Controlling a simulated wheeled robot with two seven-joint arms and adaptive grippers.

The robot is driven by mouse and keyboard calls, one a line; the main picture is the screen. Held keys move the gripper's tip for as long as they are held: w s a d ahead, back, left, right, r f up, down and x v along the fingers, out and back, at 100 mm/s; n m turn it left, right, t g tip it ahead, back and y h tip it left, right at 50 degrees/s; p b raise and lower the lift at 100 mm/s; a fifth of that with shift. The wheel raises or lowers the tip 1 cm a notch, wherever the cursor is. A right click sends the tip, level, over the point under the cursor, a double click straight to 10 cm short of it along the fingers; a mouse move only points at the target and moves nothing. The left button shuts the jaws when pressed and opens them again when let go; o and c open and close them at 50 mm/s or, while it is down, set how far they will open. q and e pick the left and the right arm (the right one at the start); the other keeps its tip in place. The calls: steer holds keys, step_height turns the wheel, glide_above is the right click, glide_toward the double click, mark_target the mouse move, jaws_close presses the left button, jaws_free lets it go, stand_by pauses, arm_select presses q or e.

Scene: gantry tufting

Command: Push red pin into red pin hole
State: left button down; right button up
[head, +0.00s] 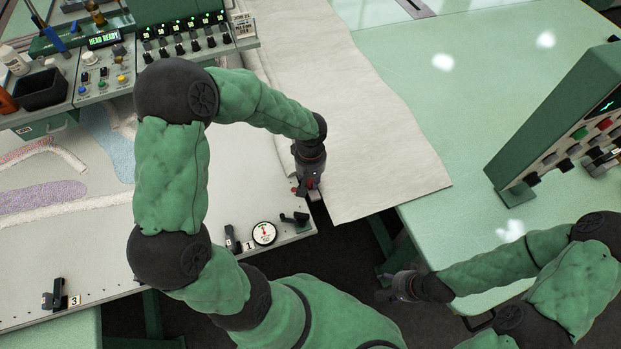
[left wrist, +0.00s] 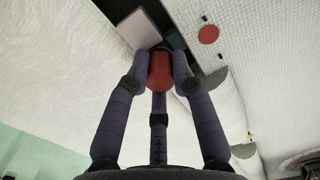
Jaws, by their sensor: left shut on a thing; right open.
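My left gripper (head: 308,190) reaches down at the edge of the white cloth and the white work table. In the left wrist view its dark fingers (left wrist: 160,75) are shut on a red pin (left wrist: 159,72). The pin lies between the fingertips, with a dark gap and grey plates just beyond it. A flat red disc (left wrist: 208,34) shows on the pale surface to the right of the pin, apart from it; I cannot tell whether it is the red pin hole. The pin's far end is hidden. My right gripper (head: 388,287) is open and empty, low over the dark floor.
A dial gauge (head: 264,233) and black clamps (head: 294,218) sit along the table's front edge. A control box (head: 190,38) with knobs stands behind. White cloth (head: 375,130) covers part of the green table (head: 480,90). A green console (head: 560,130) stands at the right.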

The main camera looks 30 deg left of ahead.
arm_select(q)
steer(key=c, duration=1)
jaws_free()
step_height(320, 180, up, 12)
